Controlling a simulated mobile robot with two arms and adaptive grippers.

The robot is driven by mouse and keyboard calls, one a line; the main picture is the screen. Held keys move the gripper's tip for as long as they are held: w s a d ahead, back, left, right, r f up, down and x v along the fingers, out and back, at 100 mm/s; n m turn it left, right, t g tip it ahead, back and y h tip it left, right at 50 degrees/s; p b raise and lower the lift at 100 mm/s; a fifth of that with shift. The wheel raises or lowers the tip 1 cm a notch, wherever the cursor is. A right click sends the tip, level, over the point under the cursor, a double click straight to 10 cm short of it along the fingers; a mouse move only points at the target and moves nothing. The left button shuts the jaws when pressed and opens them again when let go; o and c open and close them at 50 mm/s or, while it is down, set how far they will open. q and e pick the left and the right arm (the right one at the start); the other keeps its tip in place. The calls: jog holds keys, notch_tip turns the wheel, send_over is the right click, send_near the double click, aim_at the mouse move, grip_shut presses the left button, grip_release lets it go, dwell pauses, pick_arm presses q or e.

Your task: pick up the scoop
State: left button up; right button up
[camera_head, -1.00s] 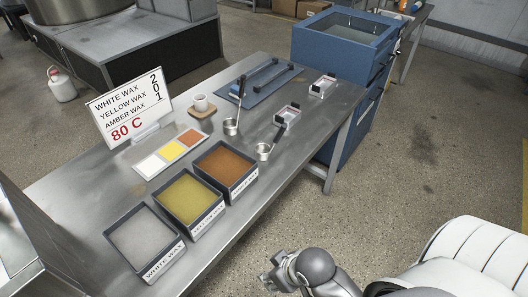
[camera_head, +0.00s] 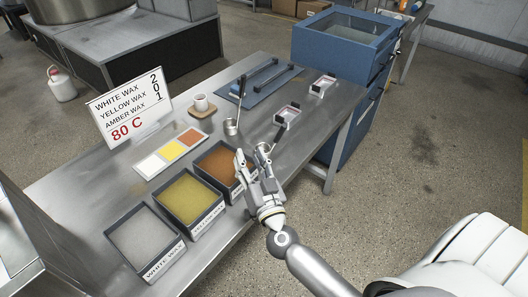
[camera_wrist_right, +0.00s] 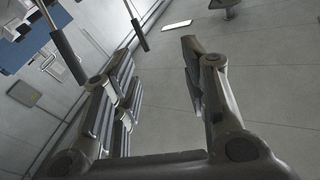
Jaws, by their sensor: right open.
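Two small metal scoops with dark handles are on the steel table in the head view. The rear scoop (camera_head: 231,127) has its handle standing up. The front scoop (camera_head: 262,147) is partly hidden behind my right gripper (camera_head: 251,160), and its dark handle leans up to the right. My right gripper is open, its fingers pointing away over the table beside the amber wax tray; I cannot tell whether it touches the front scoop. The right wrist view also shows the spread, empty fingers of this gripper (camera_wrist_right: 160,60) and dark rods at upper left. My left gripper is not in view.
White, yellow and amber wax trays (camera_head: 131,208) line the table's front. A blue cabinet (camera_head: 310,40) closes the far end.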

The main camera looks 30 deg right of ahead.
aim_at(278, 139)
jog(key=w+d+f+m+g+h, duration=0.1)
jog(key=d+h, duration=0.1)
jog(key=d, duration=0.1)
jog(key=w+d+f+m+g+h, duration=0.1)
jog(key=d+f+m+g+h, duration=0.1)
jog(key=d, duration=0.2)
jog(key=w+d+f+m+g+h, duration=0.1)
jog(key=w+d+f+h, duration=0.1)
jog(key=d, duration=0.2)
jog(key=shift+d+f+m+h, duration=0.1)
jog(key=shift+f+m+h, duration=0.05)
jog(key=shift+m+h, duration=0.2)
jog(key=x, duration=0.2)
jog(key=p+x, duration=0.1)
jog(key=x, duration=0.1)
jog(key=shift+w+d+r, duration=0.1)
jog(key=shift+w+r, duration=0.15)
jog(key=shift+w+d+f, duration=0.1)
jog(key=shift+w+d, duration=0.15)
jog(key=shift+w, duration=0.15)
jog(key=shift+s, duration=0.1)
jog(key=shift+c, duration=1)
grip_shut()
